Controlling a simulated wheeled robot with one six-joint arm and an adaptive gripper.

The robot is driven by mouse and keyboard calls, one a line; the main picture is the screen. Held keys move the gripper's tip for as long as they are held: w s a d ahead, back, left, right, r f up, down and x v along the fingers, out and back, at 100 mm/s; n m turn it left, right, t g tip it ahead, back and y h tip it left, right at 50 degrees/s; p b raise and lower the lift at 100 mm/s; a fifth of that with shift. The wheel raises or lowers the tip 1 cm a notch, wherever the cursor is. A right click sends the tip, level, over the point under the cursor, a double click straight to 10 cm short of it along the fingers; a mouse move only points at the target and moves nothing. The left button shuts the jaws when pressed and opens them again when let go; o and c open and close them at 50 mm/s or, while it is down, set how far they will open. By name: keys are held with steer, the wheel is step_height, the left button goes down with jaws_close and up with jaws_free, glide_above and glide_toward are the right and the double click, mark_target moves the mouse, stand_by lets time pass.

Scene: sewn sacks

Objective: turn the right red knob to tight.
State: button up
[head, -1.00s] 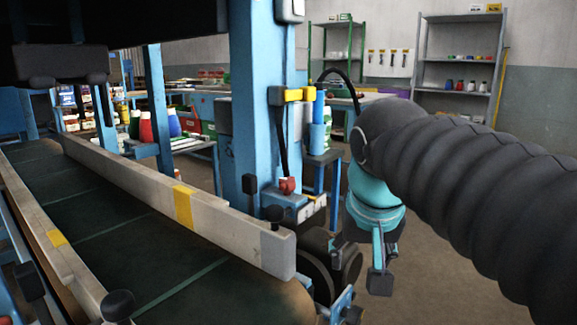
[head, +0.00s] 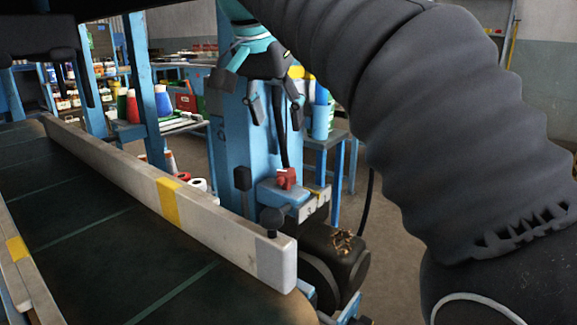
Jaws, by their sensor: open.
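One red knob (head: 286,178) shows, on top of a small light-blue box with a pale marked plate (head: 314,207), beside the blue post at the conveyor's end. I cannot read the plate's marks or tell the knob's setting. No second red knob shows. My gripper (head: 274,112), teal with dark fingers, hangs in front of the blue post with its fingers pointing down. It is open and empty. In the picture it is above the red knob and apart from it; the depth between them is hard to judge.
The conveyor belt (head: 90,225) with a pale side rail (head: 215,228) fills the left. A black ball-topped knob (head: 272,217) stands near the rail's end. A dark motor-like block (head: 340,255) sits below the box. Cones of thread and shelves stand behind.

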mark_target(290, 169)
steer(key=b+x, duration=0.2)
steer(key=x, duration=1)
steer(key=shift+r, duration=0.1)
steer(key=c, duration=1.1)
